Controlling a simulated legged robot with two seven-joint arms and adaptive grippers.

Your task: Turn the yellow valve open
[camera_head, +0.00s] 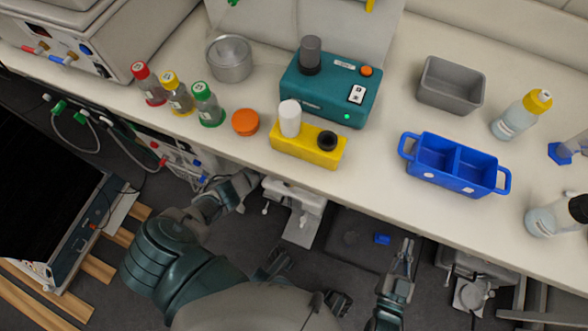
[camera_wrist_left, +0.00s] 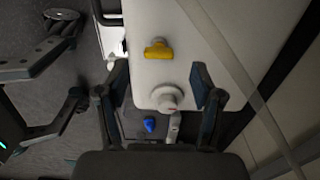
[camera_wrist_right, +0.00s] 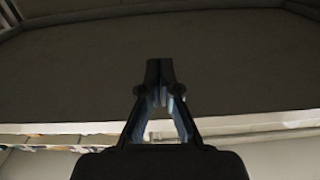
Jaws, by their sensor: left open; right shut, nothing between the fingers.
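The yellow valve handle (camera_wrist_left: 158,49) shows in the left wrist view as a small T-shaped piece on a white surface. My left gripper (camera_wrist_left: 160,88) is open, with one finger on each side of the picture. The handle lies ahead of the fingertips, apart from them, with nothing held. In the head view my left arm reaches down at the table's front edge, and its gripper is hard to make out there. My right gripper (camera_head: 408,247) is shut and empty in front of the table edge; its closed fingers also show in the right wrist view (camera_wrist_right: 160,75).
A white round fitting (camera_wrist_left: 166,97) and a blue piece (camera_wrist_left: 149,125) sit near the valve handle. On the table (camera_head: 375,195) stand a yellow block (camera_head: 290,151), a teal device (camera_head: 310,98), a blue carrier (camera_head: 430,180) and several bottles. White equipment (camera_head: 297,205) hangs below the edge.

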